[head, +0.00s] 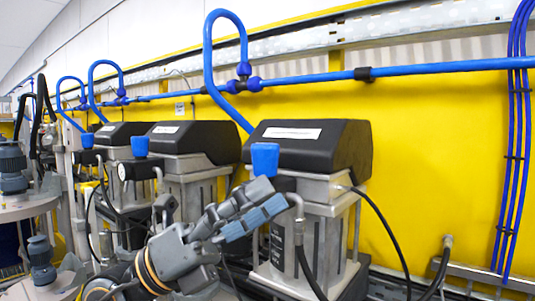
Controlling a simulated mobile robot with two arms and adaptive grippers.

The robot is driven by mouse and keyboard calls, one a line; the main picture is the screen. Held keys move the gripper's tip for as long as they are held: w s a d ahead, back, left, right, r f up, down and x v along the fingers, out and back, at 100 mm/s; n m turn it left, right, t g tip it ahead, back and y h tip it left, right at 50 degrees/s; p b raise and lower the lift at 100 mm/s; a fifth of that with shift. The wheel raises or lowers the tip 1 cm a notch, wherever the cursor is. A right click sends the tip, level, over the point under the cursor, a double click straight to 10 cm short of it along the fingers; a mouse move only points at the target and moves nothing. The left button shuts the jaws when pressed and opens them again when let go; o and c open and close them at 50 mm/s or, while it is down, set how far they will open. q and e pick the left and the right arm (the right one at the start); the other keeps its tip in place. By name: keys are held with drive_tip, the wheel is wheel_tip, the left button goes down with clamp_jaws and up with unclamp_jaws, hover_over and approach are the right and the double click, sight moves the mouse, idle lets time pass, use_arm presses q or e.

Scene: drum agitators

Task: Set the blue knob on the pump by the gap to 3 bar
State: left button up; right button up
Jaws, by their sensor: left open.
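Several pumps with black covers stand in a row along the yellow wall. The nearest pump (309,146) has a blue knob (265,158) at its front left corner, and to its right is a bare stretch of wall. The middle pump (188,138) has a blue knob (140,146) above a round gauge (123,172) whose reading is too small to tell. A farther pump (121,133) also has a blue knob (87,140). My left gripper (272,197) is open and empty, just below the nearest knob. Its fingers hide what is under that knob. My right gripper is out of view.
A blue air pipe (440,67) runs along the wall with looped hoses (209,45) down to the pumps. Black hoses (387,232) hang beside the nearest pump. Blue lines (513,150) run down the wall at right. Round drum lids (25,207) with agitators stand at left.

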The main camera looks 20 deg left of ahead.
use_arm(q)
drive_tip(key=m+y, duration=0.2)
drive_tip(key=y, duration=0.1)
drive_tip(key=n+t+y, duration=0.4)
drive_tip(key=t+y, duration=0.3)
drive_tip(key=y, duration=0.5)
approach(255, 153)
drive_tip(key=p+x, duration=0.7)
drive_tip(key=x, duration=0.4)
drive_tip(key=shift+w+d+r, duration=0.1)
drive_tip(key=shift+w+r, duration=0.05)
drive_tip(key=shift+w, duration=0.05)
drive_tip(key=shift+w+d, duration=0.25)
drive_tip(key=shift+w, duration=0.25)
drive_tip(key=c, duration=1.2)
drive_tip(key=shift+o, duration=0.2)
